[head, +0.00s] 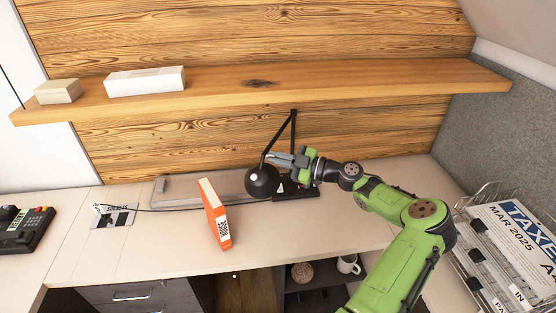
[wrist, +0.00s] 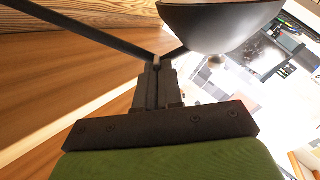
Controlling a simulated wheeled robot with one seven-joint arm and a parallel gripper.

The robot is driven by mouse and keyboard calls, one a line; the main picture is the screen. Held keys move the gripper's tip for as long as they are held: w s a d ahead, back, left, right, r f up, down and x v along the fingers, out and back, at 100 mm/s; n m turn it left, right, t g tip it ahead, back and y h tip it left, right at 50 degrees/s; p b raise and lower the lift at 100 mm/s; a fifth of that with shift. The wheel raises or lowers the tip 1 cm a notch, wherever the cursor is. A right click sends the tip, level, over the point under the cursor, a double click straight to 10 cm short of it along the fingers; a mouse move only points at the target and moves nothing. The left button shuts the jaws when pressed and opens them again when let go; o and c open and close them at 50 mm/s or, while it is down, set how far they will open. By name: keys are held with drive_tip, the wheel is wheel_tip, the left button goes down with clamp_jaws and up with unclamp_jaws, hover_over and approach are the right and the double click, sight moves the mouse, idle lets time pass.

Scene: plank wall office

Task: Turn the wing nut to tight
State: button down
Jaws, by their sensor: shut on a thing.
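The black desk lamp has a round dark head (head: 263,183), which shows large at the top of the wrist view (wrist: 222,22). Its thin jointed arm (head: 279,133) rises to an elbow below the shelf. My gripper (head: 273,157) reaches in from the right, just above the head. In the wrist view its narrow fingers (wrist: 156,72) are together at the joint where the lamp's arm (wrist: 100,34) meets the head. They are shut on the small wing nut at that joint; the fingers hide it, so its angle cannot be told.
An orange book (head: 214,215) stands on the desk (head: 160,250) left of the lamp. A wooden shelf (head: 300,82) with two boxes runs above. A wire rack (head: 480,250) stands at right. The front desk is clear.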

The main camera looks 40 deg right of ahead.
drive_tip(key=m, duration=0.3)
drive_tip(key=shift+m, duration=0.3)
drive_tip(key=m, duration=0.3)
drive_tip(key=shift+m, duration=0.3)
drive_tip(key=m+p, duration=0.1)
drive_tip(key=m, duration=0.2)
drive_tip(key=shift+m, duration=0.3)
drive_tip(key=m+p, duration=0.2)
drive_tip(key=m, duration=0.2)
drive_tip(key=shift+r+m, duration=0.1)
drive_tip(key=shift+m, duration=0.2)
drive_tip(key=m+p, duration=0.1)
drive_tip(key=m, duration=0.2)
drive_tip(key=shift+m+p, duration=0.3)
drive_tip(key=shift+p, duration=0.1)
drive_tip(key=m+p, duration=0.2)
drive_tip(key=m, duration=0.2)
drive_tip(key=shift+m, duration=0.3)
drive_tip(key=m+p, duration=0.1)
drive_tip(key=m, duration=0.2)
drive_tip(key=shift+m, duration=0.3)
drive_tip(key=shift+m+p, duration=0.95)
drive_tip(key=shift+m, duration=1.05)
